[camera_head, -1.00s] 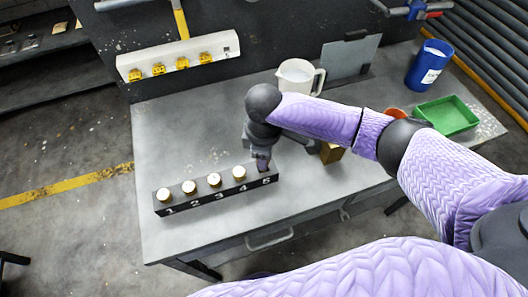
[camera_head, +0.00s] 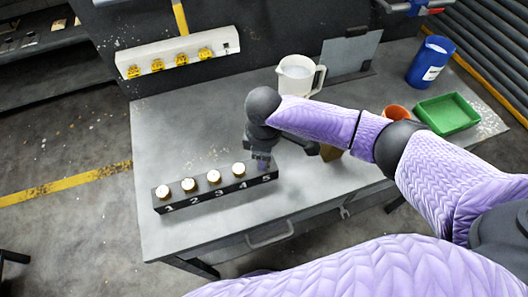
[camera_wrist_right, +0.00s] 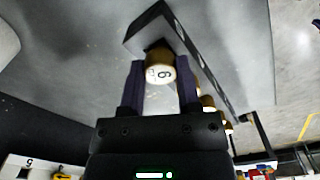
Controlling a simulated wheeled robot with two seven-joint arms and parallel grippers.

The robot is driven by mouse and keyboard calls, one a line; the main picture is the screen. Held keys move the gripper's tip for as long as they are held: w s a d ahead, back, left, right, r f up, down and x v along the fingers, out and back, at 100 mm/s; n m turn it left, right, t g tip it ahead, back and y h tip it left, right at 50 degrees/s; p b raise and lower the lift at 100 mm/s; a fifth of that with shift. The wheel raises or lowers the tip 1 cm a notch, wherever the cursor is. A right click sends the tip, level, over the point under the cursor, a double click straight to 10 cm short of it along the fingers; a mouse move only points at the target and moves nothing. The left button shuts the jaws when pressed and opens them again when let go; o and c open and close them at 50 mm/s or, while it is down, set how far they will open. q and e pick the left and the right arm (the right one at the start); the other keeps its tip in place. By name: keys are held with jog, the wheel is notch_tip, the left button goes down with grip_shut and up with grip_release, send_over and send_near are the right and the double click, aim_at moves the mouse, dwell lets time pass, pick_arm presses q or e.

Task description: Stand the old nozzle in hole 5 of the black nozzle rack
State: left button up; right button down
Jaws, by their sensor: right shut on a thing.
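The black nozzle rack (camera_head: 215,194) lies on the grey bench, with holes numbered 1 to 5 from left to right. Brass nozzles with white tops stand in holes 1 to 4. My right gripper (camera_head: 262,166) points down over the hole 5 end of the rack. In the right wrist view, its two fingers (camera_wrist_right: 160,84) are shut around the old nozzle (camera_wrist_right: 160,70), a brass piece with a dark digit on its pale top. The old nozzle is at the end of the rack (camera_wrist_right: 190,45). Its lower end is hidden, so I cannot tell how deep it sits. My left gripper is out of view.
A white pitcher (camera_head: 297,75) stands behind my right arm. A green tray (camera_head: 447,115), an orange cup (camera_head: 396,112) and a blue container (camera_head: 430,64) are at the right. A brown block (camera_head: 330,153) is partly hidden below my forearm. The bench left of the rack's back is clear.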

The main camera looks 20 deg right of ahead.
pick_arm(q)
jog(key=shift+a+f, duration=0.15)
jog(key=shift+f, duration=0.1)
pick_arm(e)
jog(key=shift+f, duration=0.55)
jog(key=shift+c, duration=1.2)
grip_release()
jog(key=shift+o, duration=1.2)
jog(key=shift+r, duration=0.4)
notch_tip(320, 180, up, 2)
jog(key=p, duration=0.3)
jog(key=shift+r, duration=0.2)
notch_tip(320, 180, up, 4)
jog(key=p, duration=0.4)
jog(key=shift+p, duration=0.35)
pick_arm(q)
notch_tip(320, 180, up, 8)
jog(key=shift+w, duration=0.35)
pick_arm(e)
jog(key=shift+f, duration=0.1)
